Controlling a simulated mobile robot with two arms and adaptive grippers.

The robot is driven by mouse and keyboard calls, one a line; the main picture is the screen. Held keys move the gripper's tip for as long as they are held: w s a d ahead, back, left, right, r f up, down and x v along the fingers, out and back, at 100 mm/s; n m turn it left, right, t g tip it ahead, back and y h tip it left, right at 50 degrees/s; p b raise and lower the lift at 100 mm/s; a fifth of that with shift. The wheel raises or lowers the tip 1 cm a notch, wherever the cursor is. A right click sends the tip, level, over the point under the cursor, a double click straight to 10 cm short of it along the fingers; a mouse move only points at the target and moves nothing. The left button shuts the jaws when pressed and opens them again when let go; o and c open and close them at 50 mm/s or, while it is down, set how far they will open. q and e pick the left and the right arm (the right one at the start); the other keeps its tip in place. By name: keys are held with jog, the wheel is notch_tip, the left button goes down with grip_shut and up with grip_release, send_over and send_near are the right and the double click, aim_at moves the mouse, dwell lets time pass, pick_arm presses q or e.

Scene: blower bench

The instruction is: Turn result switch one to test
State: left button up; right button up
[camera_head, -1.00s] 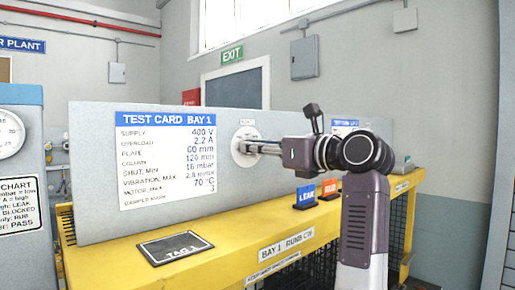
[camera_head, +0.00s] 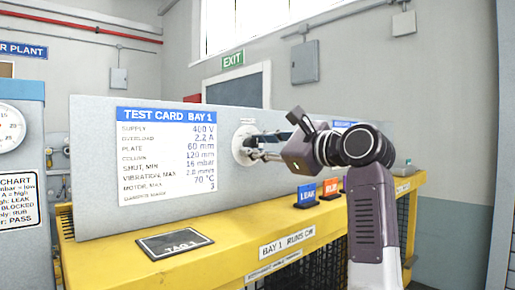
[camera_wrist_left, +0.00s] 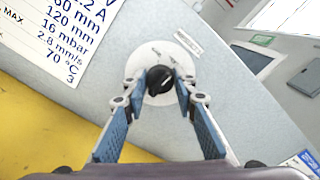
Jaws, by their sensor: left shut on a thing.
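The result switch is a black knob (camera_wrist_left: 160,80) on a round white plate (camera_head: 240,146) fixed to the grey panel (camera_head: 90,160). My left gripper (camera_head: 254,148) reaches the plate from the right. In the left wrist view the left gripper (camera_wrist_left: 158,90) has its two fingers on either side of the knob, closed on it. The wrist view is tilted against the panel. The lettering around the plate is too small to read. In the head view the fingers partly hide the knob. My right gripper is not in view.
A test card (camera_head: 166,155) is on the panel left of the switch. A blue LEAK block (camera_head: 307,195) and an orange RUB block (camera_head: 331,189) stand on the yellow bench (camera_head: 110,262) below my arm. A dark TAG 1 plate (camera_head: 174,246) lies at the front left.

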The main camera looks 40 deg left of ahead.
pick_arm(q)
jog(key=shift+n, duration=0.3)
jog(key=o, duration=1.2)
jog(key=shift+c, duration=0.2)
jog(key=shift+d, duration=0.25)
jog(key=s+d, duration=0.1)
jog(key=d, duration=1)
jog(key=shift+d, duration=0.35)
